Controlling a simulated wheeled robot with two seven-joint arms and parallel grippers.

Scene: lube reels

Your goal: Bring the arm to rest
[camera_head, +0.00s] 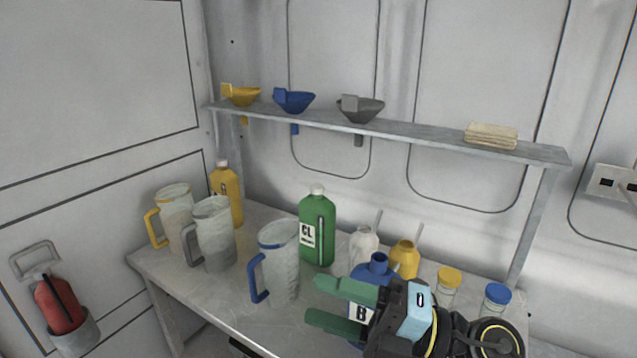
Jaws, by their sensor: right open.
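My right gripper (335,305) shows at the lower middle, its two green fingers pointing left and apart, with nothing between them. It is in front of a blue bottle (371,269) marked B and hides part of it. I cannot tell whether they touch. My right arm comes in from the lower right. My left gripper is not in view.
The workbench (215,295) holds jugs with yellow, grey and blue handles (285,262), a green bottle (318,225), a yellow bottle (227,190) and lidded jars (496,298). A shelf (430,132) above carries funnels (295,101) and folded cloths (491,136). A red extinguisher (58,305) hangs left.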

